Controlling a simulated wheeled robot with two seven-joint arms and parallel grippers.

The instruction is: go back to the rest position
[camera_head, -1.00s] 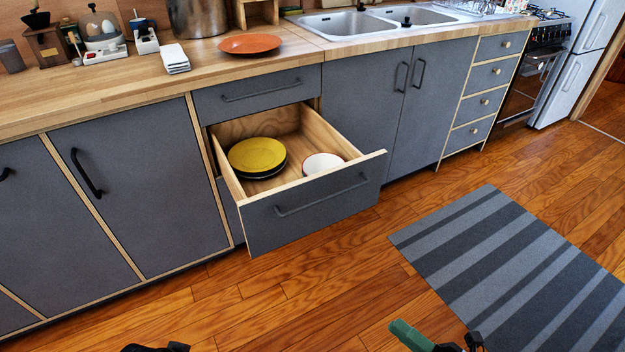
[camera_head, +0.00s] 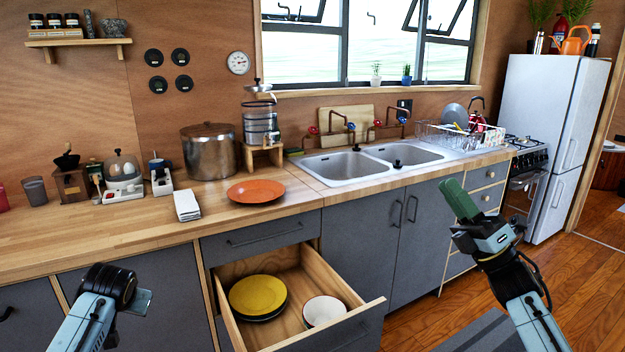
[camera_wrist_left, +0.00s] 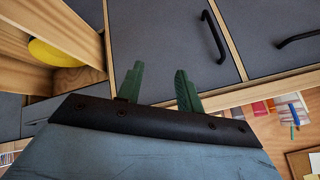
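My right gripper (camera_head: 456,195) is raised in front of the lower cabinets at the right, its green finger pointing up and left. I see it edge-on, so I cannot tell its opening, and nothing shows held in it. My left arm comes in at the lower left of the head view, with its fingers hidden there. In the left wrist view my left gripper (camera_wrist_left: 158,82) has its two green fingers apart with nothing between them, in front of the grey cabinet doors.
A drawer (camera_head: 347,325) stands open between my arms. It holds a yellow plate (camera_head: 258,295) on a dark one and a white bowl (camera_head: 324,310). The wooden counter (camera_head: 110,219) carries an orange plate (camera_head: 256,191), a pot (camera_head: 210,152) and a sink. Wooden floor lies at the right.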

